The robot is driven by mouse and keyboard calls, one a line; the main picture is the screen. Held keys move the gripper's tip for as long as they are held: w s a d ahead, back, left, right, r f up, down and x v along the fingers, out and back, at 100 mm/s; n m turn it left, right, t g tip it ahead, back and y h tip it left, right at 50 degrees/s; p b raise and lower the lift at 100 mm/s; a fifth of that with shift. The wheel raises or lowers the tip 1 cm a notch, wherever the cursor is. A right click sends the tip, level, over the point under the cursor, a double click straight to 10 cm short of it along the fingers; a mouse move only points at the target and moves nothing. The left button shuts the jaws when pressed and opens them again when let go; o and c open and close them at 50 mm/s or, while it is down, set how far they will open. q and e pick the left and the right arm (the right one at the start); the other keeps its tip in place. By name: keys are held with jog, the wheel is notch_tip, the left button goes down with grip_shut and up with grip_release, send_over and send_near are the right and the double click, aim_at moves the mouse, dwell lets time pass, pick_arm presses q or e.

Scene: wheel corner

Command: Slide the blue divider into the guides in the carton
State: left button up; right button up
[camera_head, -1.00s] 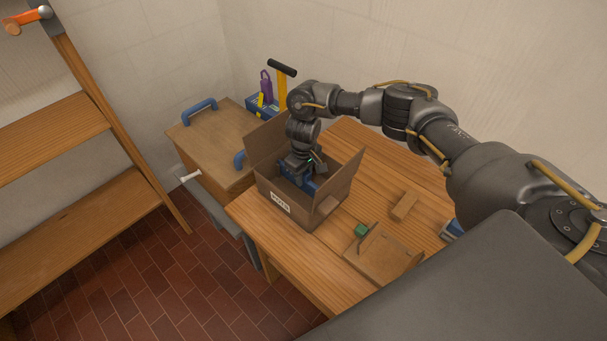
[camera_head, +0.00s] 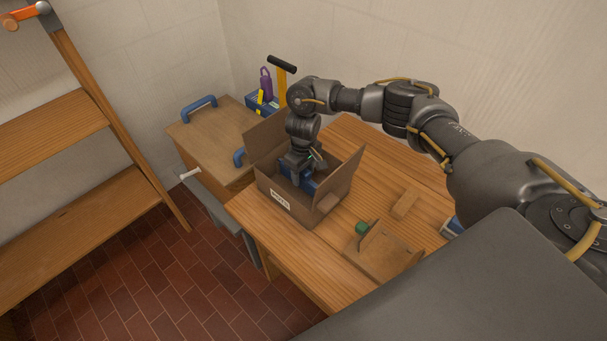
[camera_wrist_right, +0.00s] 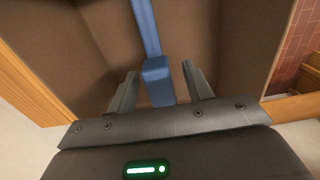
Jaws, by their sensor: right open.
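The brown open carton (camera_head: 281,200) stands on the wooden table, flaps up. The blue divider (camera_head: 312,184) is inside it, partly hidden behind my right gripper (camera_head: 301,176), which reaches down into the carton. In the right wrist view, the divider (camera_wrist_right: 146,28) shows as a narrow blue strip seen along its top edge, with a wider blue tab towards me. My right gripper (camera_wrist_right: 160,88) is open, its two fingers on either side of that tab with visible gaps. The guides cannot be made out, and the divider's lower edge is hidden. My left gripper is not in view.
A wooden chest with blue handles (camera_head: 212,135) stands to the left. The table's front edge is clear.

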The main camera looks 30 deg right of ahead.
notch_tip(320, 180, up, 10)
jog(key=shift+f+p, duration=0.1)
jog(key=shift+p, duration=0.2)
dwell(0.6)
